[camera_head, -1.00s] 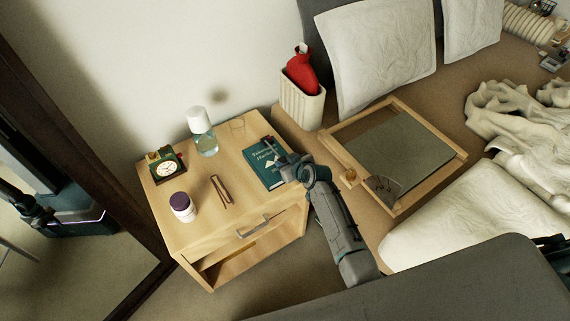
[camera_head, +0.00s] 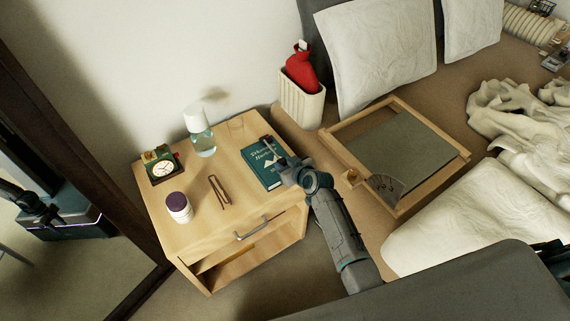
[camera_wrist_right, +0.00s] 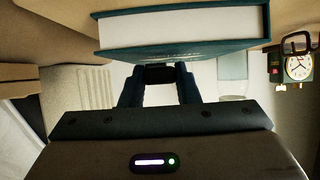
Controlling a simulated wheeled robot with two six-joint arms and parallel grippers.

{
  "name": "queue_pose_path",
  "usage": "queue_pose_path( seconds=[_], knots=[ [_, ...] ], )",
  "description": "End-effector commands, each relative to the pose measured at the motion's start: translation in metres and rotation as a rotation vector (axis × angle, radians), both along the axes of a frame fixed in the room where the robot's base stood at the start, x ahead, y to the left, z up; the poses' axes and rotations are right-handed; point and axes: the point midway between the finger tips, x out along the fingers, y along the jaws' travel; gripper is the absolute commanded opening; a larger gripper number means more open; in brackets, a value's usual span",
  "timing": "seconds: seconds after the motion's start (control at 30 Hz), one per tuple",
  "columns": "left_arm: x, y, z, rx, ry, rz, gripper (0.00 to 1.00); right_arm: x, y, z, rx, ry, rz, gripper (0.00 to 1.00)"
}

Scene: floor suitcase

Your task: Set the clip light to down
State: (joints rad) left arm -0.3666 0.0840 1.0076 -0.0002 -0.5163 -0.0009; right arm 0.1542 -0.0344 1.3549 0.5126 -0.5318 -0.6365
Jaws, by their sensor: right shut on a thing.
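The clip light is a small dark piece (camera_head: 268,143) at the upper right edge of a teal book (camera_head: 258,168) lying on the nightstand. My right gripper (camera_head: 282,160) is at the book's right side, shut on the clip light. In the right wrist view, the fingertips (camera_wrist_right: 160,76) close on a black piece of the clip light (camera_wrist_right: 159,72), just at the edge of the book (camera_wrist_right: 185,30). The fingers hide much of the light, and I cannot tell its tilt. My left gripper is not in view.

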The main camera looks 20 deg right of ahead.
Motion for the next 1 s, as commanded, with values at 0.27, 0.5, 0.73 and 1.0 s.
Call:
queue_pose_path(
  seconds=[0.27,0.5,0.73,1.0],
  knots=[
    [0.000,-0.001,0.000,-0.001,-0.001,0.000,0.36,0.000,0.001,0.000,0.002,0.001,0.000,0.51],
    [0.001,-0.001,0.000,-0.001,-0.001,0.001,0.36,-0.001,0.000,0.000,0.001,0.001,0.000,0.51],
    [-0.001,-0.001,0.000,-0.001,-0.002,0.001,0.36,-0.023,-0.007,0.013,-0.001,0.000,0.000,0.51],
    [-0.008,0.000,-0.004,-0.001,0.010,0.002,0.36,-0.066,-0.021,0.037,-0.001,0.000,0.000,0.51]
  ],
)
